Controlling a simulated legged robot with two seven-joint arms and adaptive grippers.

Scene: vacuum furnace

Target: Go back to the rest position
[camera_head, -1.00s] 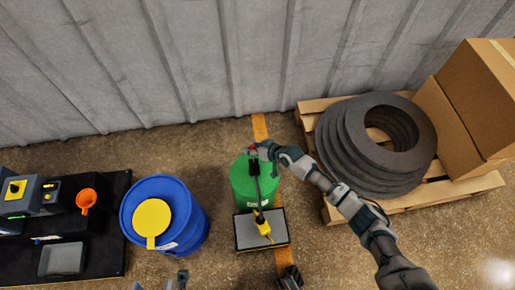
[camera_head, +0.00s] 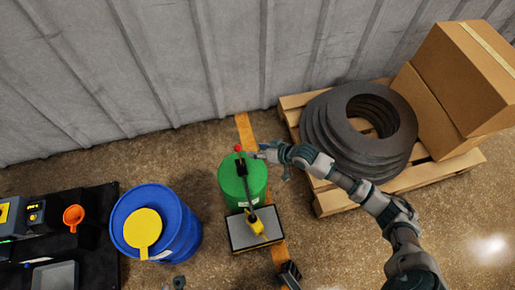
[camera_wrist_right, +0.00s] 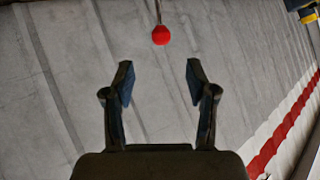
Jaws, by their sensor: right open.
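My right gripper (camera_head: 258,154) is open and empty at the end of the arm coming in from the right. It is just right of a lever's red ball knob (camera_head: 239,148), with a small gap between them. In the right wrist view the red knob (camera_wrist_right: 161,35) is beyond the two spread fingertips (camera_wrist_right: 158,82), centred between them and not held. The lever rises from a yellow base (camera_head: 257,224) on a grey-topped box. Dark tips at the bottom edge seem to be my left gripper (camera_head: 178,283); most of it is cut off.
A green drum (camera_head: 232,185) stands behind the lever. A blue drum (camera_head: 182,225) with a yellow lid piece is to the left, beside a black bench (camera_head: 105,225). A pallet (camera_head: 330,203) with dark rings (camera_head: 340,140) and cardboard boxes (camera_head: 465,80) lies under and behind my right arm.

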